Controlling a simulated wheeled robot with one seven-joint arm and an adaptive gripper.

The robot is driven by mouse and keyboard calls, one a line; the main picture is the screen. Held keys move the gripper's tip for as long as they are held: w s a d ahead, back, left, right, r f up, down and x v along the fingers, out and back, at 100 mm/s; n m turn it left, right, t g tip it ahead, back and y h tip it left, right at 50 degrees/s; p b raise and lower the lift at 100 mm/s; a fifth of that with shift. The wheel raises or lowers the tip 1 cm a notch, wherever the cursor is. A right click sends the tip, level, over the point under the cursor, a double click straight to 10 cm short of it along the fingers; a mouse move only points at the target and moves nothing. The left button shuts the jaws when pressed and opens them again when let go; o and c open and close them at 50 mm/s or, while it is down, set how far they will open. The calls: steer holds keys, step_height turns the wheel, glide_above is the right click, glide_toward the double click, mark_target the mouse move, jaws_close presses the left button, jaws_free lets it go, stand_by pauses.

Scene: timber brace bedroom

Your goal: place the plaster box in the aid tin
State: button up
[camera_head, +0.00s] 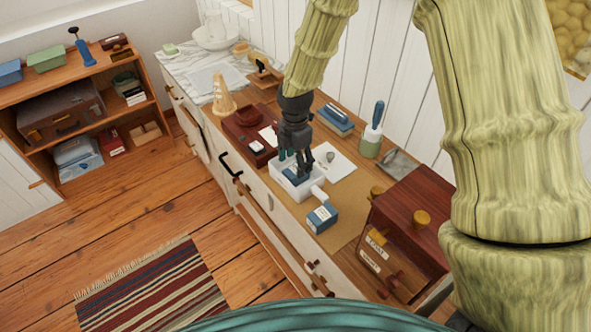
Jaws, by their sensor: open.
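A small white open-topped container (307,191), which looks like the aid tin, stands on the cabinet top at the centre. My gripper (297,172) points down over it, its fingertips at or inside the opening. A small dark blue piece shows low by the fingertips, inside the container; it may be the plaster box, mostly hidden by the fingers. My gripper is open. A blue box with a white label (322,217) sits just in front of the container, by a short white piece; I cannot tell what it holds.
A dark red wooden box with knobs (405,225) stands close on the right. A reddish tray (246,134) lies to the left, a paper sheet (335,162) behind. A green-and-white holder with a blue-handled tool (371,140) stands by the wall. Open shelves (80,100) stand far left.

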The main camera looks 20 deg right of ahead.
mark_target(295, 170)
step_height(295, 170, up, 6)
steer(key=b, duration=0.1)
steer(key=shift+r, duration=0.25)
stand_by(1.4)
